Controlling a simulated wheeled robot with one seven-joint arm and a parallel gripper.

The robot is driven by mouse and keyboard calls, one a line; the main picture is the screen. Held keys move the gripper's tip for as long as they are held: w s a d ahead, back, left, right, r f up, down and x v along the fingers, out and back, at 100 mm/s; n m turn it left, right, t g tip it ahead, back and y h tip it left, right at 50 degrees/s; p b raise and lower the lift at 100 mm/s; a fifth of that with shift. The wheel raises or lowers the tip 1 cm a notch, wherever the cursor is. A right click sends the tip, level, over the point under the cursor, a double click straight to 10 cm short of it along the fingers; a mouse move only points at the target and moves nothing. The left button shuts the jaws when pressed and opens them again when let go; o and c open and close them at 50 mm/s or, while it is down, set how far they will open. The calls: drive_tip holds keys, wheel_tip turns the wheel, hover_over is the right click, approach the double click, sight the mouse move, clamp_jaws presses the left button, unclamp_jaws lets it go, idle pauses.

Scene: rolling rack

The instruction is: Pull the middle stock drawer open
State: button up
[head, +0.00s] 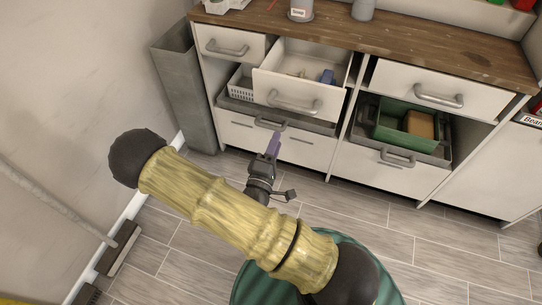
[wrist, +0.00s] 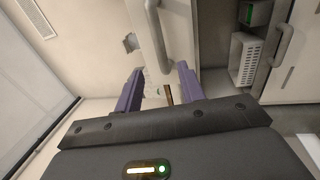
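The middle stock drawer (head: 287,92) is the white drawer in the middle of the top row. It stands pulled out from the cabinet, with its inside showing and a few small things in it, one of them blue. Its grey bar handle (head: 294,104) is on its front. My gripper (head: 275,139) is below and a little left of that handle, apart from it. In the wrist view, my gripper's purple fingers (wrist: 160,80) are spread with no handle between them. A grey bar handle (wrist: 158,38), seemingly this drawer's, is just beyond the fingertips.
Closed drawers flank it at left (head: 228,46) and right (head: 430,90). Below are a white basket (head: 240,84), a green crate (head: 398,126) and lower fronts with handles. A tall grey bin (head: 185,88) stands at the left. The floor in front is clear.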

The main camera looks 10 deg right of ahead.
drive_tip(key=shift+v, duration=1.85)
drive_tip(key=w+f+m+g+y, duration=0.3)
drive_tip(key=f+m+g+y, duration=0.2)
drive_tip(key=m+g, duration=0.3)
drive_tip(key=s+d+r+m+g+y+p, duration=0.1)
drive_tip(key=s+d+r+m+g+y, duration=0.15)
drive_tip(key=s+r, duration=0.35)
drive_tip(key=s+d+r+m+g+y, duration=0.1)
drive_tip(key=s+r+g+y, duration=0.3)
drive_tip(key=r, duration=0.5)
drive_tip(key=w+p+v, duration=0.2)
drive_tip(key=p+v, duration=0.8)
drive_tip(key=p, duration=0.1)
drive_tip(key=w+r+p+v, duration=0.1)
drive_tip(key=w+p+v, duration=0.1)
drive_tip(key=p+v, duration=0.9)
drive_tip(key=shift+w+a, duration=0.25)
drive_tip(key=shift+a, duration=0.15)
